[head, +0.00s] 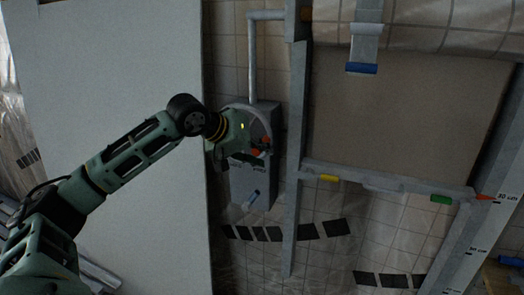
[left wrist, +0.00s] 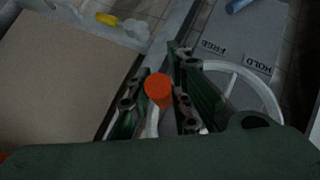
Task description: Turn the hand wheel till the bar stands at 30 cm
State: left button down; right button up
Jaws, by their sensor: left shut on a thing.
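The pale hand wheel (head: 234,107) is on a grey box on the tiled wall; its rim also shows in the left wrist view (left wrist: 268,92). My left gripper (head: 262,147) is at the wheel, its fingers shut on the orange knob (left wrist: 159,88) of the wheel. The grey bar (head: 390,184) spans the panel's lower edge, with a yellow mark at left and a green one at right. Its orange pointer (head: 485,197) is beside the "30 cm" label (head: 507,197) on the right post; exact alignment is hard to tell. My right gripper is out of view.
The box (head: 238,184) below the wheel has a blue-tipped lever (head: 252,197) and "FREE" and "HOLD" labels (left wrist: 258,64). A grey upright (head: 292,210) stands just right of the wheel. A large pale board (head: 110,70) stands at left. A blue-ended strap (head: 362,68) hangs above the panel.

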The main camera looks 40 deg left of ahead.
pick_arm(q)
jog(key=shift+a+f, duration=0.1)
jog(key=shift+f, duration=0.05)
jog(key=c, duration=1.9)
grip_release()
jog(key=shift+s, duration=0.1)
jog(key=shift+o, duration=1.4)
jog(key=shift+a, duration=0.25)
jog(key=shift+d+r, duration=0.15)
jog(key=shift+r, duration=0.05)
jog(key=v, duration=1.2)
jog(key=shift+f, duration=0.2)
jog(key=shift+c, duration=0.3)
